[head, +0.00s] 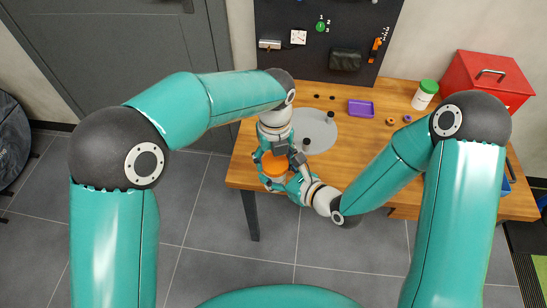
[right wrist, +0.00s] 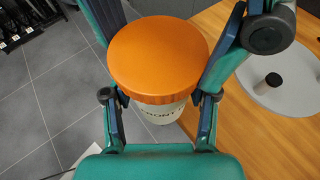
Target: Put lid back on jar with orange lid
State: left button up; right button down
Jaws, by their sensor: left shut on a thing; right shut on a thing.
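The orange lid (right wrist: 158,58) is seen large from above in the right wrist view, over the white jar (right wrist: 157,114), whose dark lettering partly shows. In the head view the orange lid (head: 273,162) is partly covered by the grippers. My left gripper (head: 274,157) comes down from above, shut on the lid; its fingers show on both sides of the lid in the right wrist view. My right gripper (head: 282,184) is shut on the jar below, one finger on each side. Whether the lid is seated or slightly above the rim cannot be told.
The jar is held at the left edge of the wooden table (head: 380,165). A grey round mat (head: 322,137) with small dark-topped containers lies behind. A purple tray (head: 361,108), a green-lidded bottle (head: 425,95) and a red toolbox (head: 487,82) stand farther back.

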pick_arm(q)
jog(key=m, duration=0.6)
jog(key=shift+w, duration=0.15)
jog(key=o, duration=0.9)
jog(key=shift+r, duration=0.1)
notch_tip(320, 180, up, 12)
jog(key=shift+f, duration=0.15)
jog(key=shift+f, duration=0.1)
